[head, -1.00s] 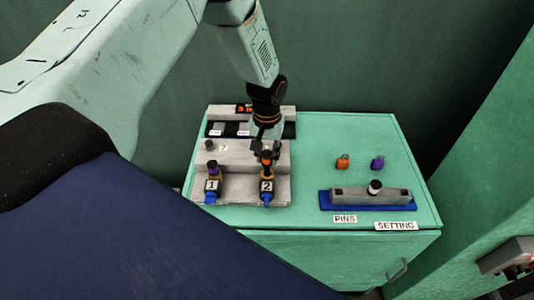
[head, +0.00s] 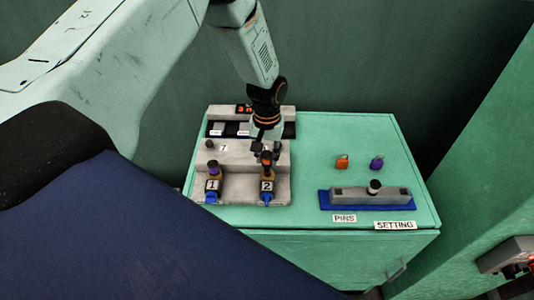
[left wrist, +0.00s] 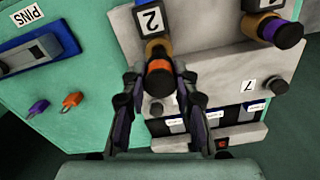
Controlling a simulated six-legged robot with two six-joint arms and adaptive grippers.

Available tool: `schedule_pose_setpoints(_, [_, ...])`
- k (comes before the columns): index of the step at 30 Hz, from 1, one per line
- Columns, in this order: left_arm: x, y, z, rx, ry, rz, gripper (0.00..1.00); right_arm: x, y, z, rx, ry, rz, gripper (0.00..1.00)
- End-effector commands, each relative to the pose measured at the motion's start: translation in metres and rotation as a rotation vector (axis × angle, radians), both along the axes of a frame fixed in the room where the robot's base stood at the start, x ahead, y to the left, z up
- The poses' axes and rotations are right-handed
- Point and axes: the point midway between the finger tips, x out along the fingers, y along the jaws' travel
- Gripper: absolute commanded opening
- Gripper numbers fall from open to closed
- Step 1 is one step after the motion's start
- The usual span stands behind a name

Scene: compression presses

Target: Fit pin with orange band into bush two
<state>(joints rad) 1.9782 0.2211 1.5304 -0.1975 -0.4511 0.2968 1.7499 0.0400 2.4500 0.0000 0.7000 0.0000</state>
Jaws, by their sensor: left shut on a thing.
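The pin with the orange band (left wrist: 159,68) is dark-ended and between the fingers of my left gripper (left wrist: 158,88), which is shut on it. In the head view my left gripper (head: 264,147) comes down from above onto the same pin (head: 267,158). Bush two (head: 267,173) is a brass-coloured ring behind the label 2. The pin is in line with bush two, at its mouth; how deep it sits is hidden. Bush one (head: 213,175), at the left, has a pin with a purple band (head: 213,165) standing in it. My right gripper is out of view.
The grey stepped fixture (head: 237,153) stands on a green cabinet top (head: 320,140). At the right are an orange padlock-like piece (head: 342,162), a purple one (head: 376,163) and a grey pin block (head: 350,194) on a blue base. A small knob (head: 209,145) stands on the fixture.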

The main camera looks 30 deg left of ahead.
Motion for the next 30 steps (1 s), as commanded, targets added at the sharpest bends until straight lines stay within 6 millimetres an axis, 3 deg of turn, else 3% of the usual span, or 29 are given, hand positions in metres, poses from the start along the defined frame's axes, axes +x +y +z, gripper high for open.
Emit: schedule_pose_setpoints(30, [0.001,0.000,-0.013,0.001,-0.002,0.001,0.00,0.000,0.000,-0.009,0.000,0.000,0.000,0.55])
